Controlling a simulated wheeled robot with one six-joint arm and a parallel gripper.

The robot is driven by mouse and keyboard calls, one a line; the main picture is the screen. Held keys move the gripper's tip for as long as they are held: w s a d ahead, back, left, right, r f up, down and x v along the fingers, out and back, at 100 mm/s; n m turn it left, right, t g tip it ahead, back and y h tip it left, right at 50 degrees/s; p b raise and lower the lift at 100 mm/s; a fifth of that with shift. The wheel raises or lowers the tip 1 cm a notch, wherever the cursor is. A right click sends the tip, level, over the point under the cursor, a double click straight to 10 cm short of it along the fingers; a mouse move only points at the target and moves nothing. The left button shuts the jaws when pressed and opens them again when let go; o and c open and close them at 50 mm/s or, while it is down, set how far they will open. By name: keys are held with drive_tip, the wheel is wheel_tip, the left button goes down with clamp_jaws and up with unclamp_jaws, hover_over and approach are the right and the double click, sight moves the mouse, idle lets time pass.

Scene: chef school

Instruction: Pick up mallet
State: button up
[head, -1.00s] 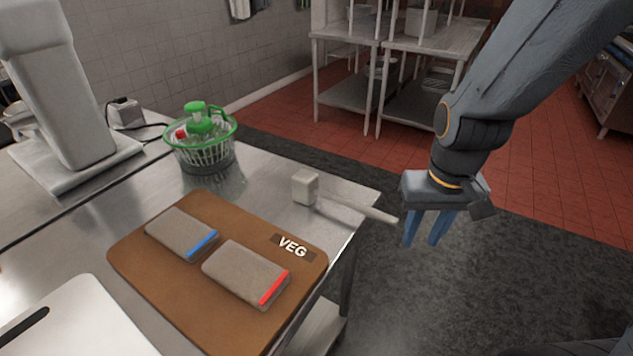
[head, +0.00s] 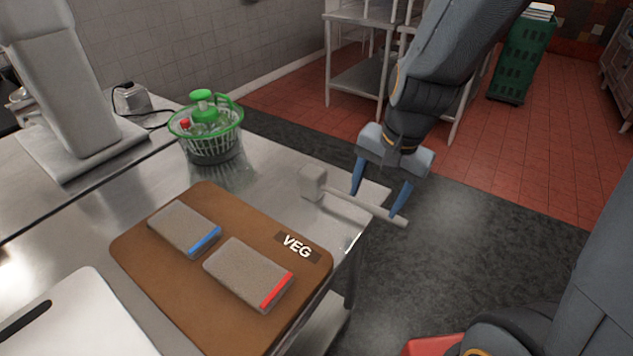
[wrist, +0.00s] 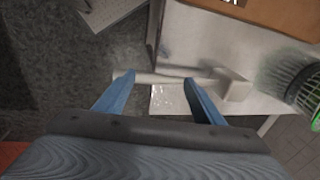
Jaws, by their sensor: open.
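The mallet (head: 313,181) lies near the corner of the steel table, its pale block head on the table and its handle (head: 367,206) sticking out past the edge to the right. My gripper (head: 375,204) is open and empty over the handle, its blue fingers spread along the handle's length in the head view. In the wrist view the mallet head (wrist: 233,85) is right of the fingers, and the handle runs left across the space beyond the fingertips of my gripper (wrist: 156,88). I cannot tell the exact height gap between fingers and handle.
A brown board (head: 130,245) marked VEG holds two grey blocks, one blue-edged and one red-edged. A white board (head: 85,320) lies at front left. Steel shelves (head: 360,85) stand beyond open floor.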

sight(313, 182)
drive_tip(key=w+a+m, duration=0.3)
drive_tip(key=m, duration=0.3)
drive_tip(key=w+a+m+y+p, duration=0.1)
drive_tip(key=w+a+m, duration=0.2)
drive_tip(key=m, duration=0.3)
drive_tip(key=w+a+r+m+t+y+p, duration=0.1)
drive_tip(key=w+a+m, duration=0.3)
drive_tip(key=m, duration=0.1)
drive_tip(key=shift+r+m, duration=0.1)
drive_tip(key=shift+m, duration=0.3)
drive_tip(key=shift+w+a+f, duration=0.1)
drive_tip(key=shift+a+f, duration=0.05)
drive_tip(key=shift+f, duration=0.05)
drive_tip(key=b+x, duration=0.1)
drive_tip(key=x, duration=0.6)
drive_tip(key=shift+f, duration=0.2)
drive_tip(key=c, duration=1.6)
